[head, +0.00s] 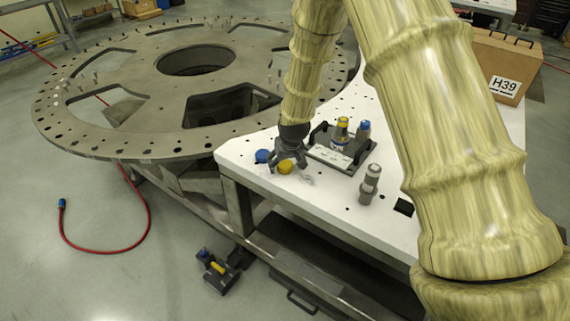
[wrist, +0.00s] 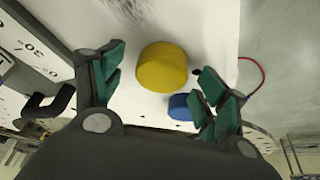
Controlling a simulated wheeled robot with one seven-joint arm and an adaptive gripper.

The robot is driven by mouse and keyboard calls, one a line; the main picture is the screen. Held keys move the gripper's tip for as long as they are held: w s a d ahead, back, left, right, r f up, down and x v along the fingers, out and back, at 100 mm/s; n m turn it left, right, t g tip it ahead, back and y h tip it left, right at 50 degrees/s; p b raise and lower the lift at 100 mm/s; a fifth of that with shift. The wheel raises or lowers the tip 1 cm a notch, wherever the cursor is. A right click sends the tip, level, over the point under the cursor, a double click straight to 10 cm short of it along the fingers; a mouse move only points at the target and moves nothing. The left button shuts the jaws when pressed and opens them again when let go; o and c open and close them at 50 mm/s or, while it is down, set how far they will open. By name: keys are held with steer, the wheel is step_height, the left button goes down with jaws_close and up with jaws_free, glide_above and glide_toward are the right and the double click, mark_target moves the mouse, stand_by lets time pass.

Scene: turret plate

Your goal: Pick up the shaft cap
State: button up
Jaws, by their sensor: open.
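A round yellow cap (head: 286,167) sits on the white table near its left corner. In the wrist view the yellow cap (wrist: 163,67) shows between and beyond my fingers. A blue cap (head: 262,156) sits just left of it; in the wrist view the blue cap (wrist: 180,107) is near one finger. I cannot tell which of the two is the shaft cap. My gripper (head: 288,161) points down over the caps with its fingers spread. In the wrist view my gripper (wrist: 160,85) is open and empty, with no visible grip on either cap.
A dark tray (head: 365,152) with handles holds yellow- and blue-topped parts right of my gripper. A grey cylindrical part (head: 370,185) stands in front of it. The large turret plate (head: 140,75) is at the left. A box marked H39 (head: 502,65) stands at the back right.

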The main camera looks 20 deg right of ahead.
steer(key=c, duration=0.9)
steer(key=shift+c, duration=0.2)
